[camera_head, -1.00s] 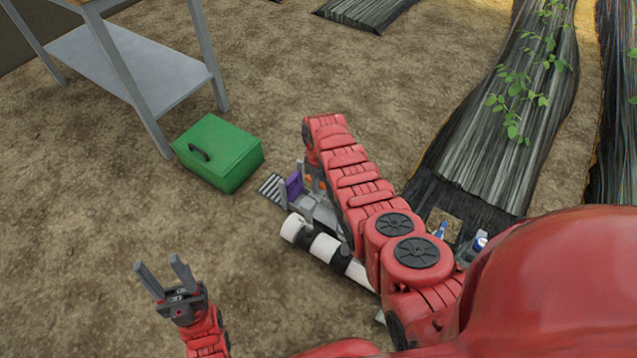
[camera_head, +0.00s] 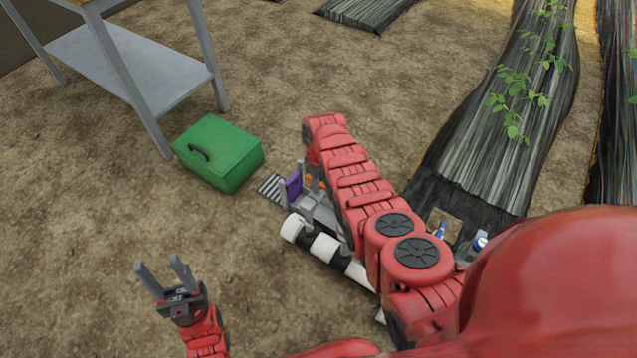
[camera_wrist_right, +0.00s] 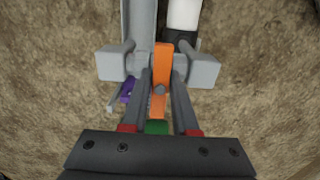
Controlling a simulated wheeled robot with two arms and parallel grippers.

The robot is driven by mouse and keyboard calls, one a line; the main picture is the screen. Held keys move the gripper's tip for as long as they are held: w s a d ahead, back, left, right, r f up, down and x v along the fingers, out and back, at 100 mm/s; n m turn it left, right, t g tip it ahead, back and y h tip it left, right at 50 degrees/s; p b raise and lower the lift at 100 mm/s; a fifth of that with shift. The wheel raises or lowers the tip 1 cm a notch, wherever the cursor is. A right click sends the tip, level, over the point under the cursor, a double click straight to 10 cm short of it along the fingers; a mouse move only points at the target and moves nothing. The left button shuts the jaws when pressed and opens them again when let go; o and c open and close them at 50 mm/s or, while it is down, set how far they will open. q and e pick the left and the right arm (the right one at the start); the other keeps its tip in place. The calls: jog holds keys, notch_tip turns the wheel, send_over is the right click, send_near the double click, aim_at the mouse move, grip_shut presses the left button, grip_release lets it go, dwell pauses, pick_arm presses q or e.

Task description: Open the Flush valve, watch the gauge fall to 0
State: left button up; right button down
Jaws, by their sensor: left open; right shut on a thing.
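An orange valve lever (camera_wrist_right: 162,62) shows in the right wrist view, running lengthwise between the fingers, in front of grey pipe fittings (camera_wrist_right: 204,70). My right gripper (camera_wrist_right: 164,82) is shut on this lever. No readable label shows that it is the Flush valve. In the head view my right forearm covers the right gripper and most of the skid (camera_head: 318,212); only small orange bits show beside it. My left gripper (camera_head: 163,277) is open and empty, above bare soil at the lower left. I see no gauge face in either view.
A white and black pipe (camera_head: 325,248) lies along the skid's near side. A purple part (camera_head: 293,187) stands at its left end. A green box (camera_head: 218,153) and a grey metal table (camera_head: 130,65) are at the left. Plant rows (camera_head: 490,130) run at the right.

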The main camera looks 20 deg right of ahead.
jog(key=n, duration=0.9)
jog(key=shift+d, duration=0.1)
jog(key=shift+f+n, duration=0.1)
jog(key=shift+n, duration=1)
jog(key=n+b, duration=0.1)
jog(key=n, duration=0.3)
jog(key=shift+f+b, duration=0.15)
jog(key=shift+b, duration=0.25)
jog(key=shift+n+b, duration=0.35)
jog(key=shift+n, duration=0.65)
jog(key=shift+r+n, duration=0.2)
jog(key=shift+n, duration=0.8)
